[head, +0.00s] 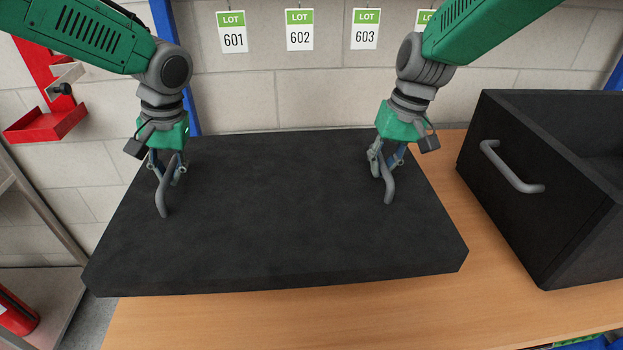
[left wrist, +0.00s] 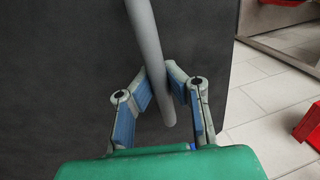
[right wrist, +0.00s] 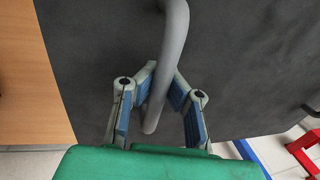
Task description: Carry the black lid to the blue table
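The black lid (head: 280,220) is a wide, flat slab with two grey bar handles, lying level at the wooden table, its left end beyond the table's left edge. I cannot tell whether it touches the top. My left gripper (head: 163,180) is shut on the left handle (left wrist: 146,40), which passes between its fingers in the left wrist view. My right gripper (head: 386,175) is shut on the right handle (right wrist: 172,50), likewise between its fingers in the right wrist view. No blue table is clearly recognizable.
A black open-topped box (head: 540,190) with a grey handle stands on the wooden table (head: 300,315), close right of the lid. A metal shelf (head: 30,290) and red fire extinguisher (head: 15,315) are at left. A block wall (head: 240,100) with lot tags stands behind.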

